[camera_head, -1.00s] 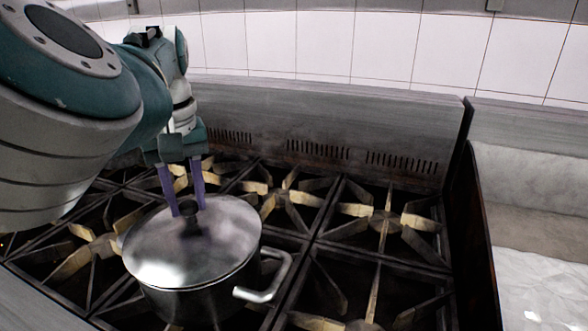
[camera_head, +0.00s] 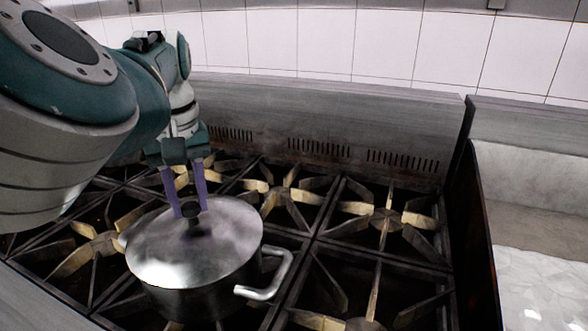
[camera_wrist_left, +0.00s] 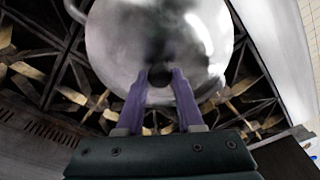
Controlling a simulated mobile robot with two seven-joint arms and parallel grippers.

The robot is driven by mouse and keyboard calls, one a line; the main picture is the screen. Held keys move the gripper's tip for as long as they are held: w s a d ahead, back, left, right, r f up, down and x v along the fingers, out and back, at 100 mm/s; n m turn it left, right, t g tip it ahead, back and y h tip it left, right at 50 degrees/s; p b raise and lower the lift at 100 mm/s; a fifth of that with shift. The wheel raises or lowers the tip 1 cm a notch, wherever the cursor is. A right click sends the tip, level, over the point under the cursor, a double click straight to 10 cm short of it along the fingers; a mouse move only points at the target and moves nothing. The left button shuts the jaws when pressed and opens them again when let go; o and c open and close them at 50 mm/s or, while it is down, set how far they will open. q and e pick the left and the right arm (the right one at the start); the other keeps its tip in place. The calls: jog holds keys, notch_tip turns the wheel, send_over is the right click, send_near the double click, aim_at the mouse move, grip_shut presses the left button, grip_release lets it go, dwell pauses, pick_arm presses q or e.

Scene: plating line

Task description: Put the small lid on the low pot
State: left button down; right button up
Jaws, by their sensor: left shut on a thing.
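The small lid (camera_head: 225,240) is a round metal lid with a dark knob (camera_head: 191,209). It lies over the mouth of the low pot (camera_head: 195,304), a metal pot with a loop handle (camera_head: 268,284) on its right. I cannot tell whether the lid's rim fully touches the pot. My left gripper (camera_head: 189,213) points down with its purple fingers shut on the lid's knob. In the left wrist view the fingers (camera_wrist_left: 160,75) hold the knob, and the lid (camera_wrist_left: 207,45) hides most of the pot. My right gripper is not in view.
The pot stands on a stove with several burner grates (camera_head: 386,220). The burners behind and to the right of it are empty. A metal backsplash (camera_head: 330,115) rises behind, and a dark side panel (camera_head: 470,230) bounds the stove on the right.

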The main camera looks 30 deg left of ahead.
pick_arm(q)
jog(key=shift+c, duration=2.3)
grip_release()
jog(key=shift+o, duration=0.2)
jog(key=o, duration=0.4)
notch_tip(320, 180, up, 8)
jog(key=p, duration=0.9)
